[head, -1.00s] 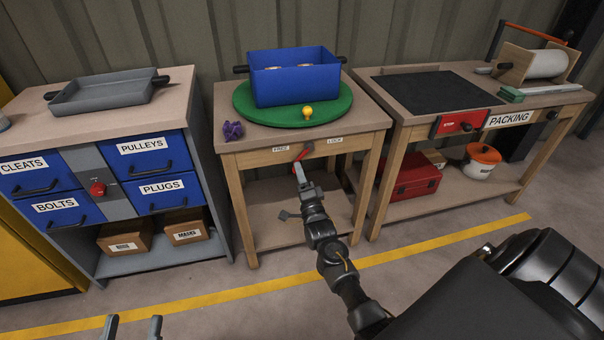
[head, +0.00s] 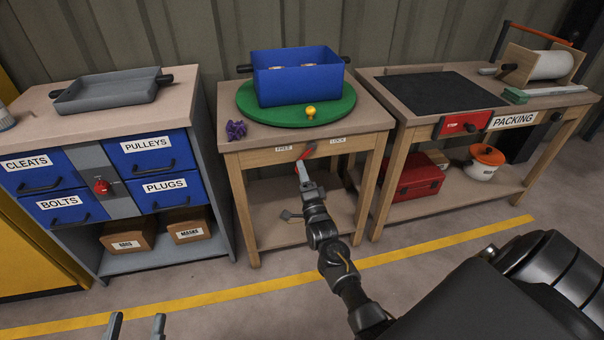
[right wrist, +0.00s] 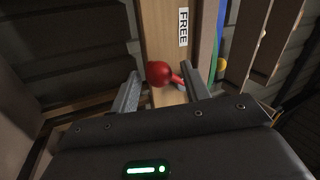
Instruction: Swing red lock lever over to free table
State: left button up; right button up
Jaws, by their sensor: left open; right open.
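The small table (head: 232,145) has a red lock lever (head: 308,151) on its front edge, between the FREE label (head: 284,149) and the LOCK label (head: 338,140). My right gripper (head: 302,168) is open at the lever. In the right wrist view, the lever's round red knob (right wrist: 160,73) shows between the open fingers (right wrist: 158,92), with a gap on the left; contact on the right is unclear. Its short stem runs to the right, partly hidden behind the right finger. A green round turntable (head: 340,112) carries a blue bin (head: 298,84). My left gripper (head: 136,328) is open and empty, low at left.
A yellow knob (head: 310,111) sits at the turntable's front, and a purple object (head: 236,130) lies on the tabletop. A drawer cabinet (head: 30,105) stands left and a packing bench (head: 395,104) right. The floor in front is clear.

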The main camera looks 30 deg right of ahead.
pick_arm(q)
jog(key=f+y, duration=0.1)
jog(key=w+a+f+g, duration=0.1)
jog(key=f+y+p, duration=0.1)
jog(key=shift+w+a+f+n+g+y, duration=0.15)
jog(key=shift+a+f+n+g+y, duration=0.15)
jog(key=shift+f+n+g, duration=0.1)
pick_arm(e)
jog(key=v, duration=1)
jog(key=shift+s, duration=0.2)
jog(key=shift+a+f, duration=0.15)
pick_arm(q)
jog(key=shift+r, duration=0.1)
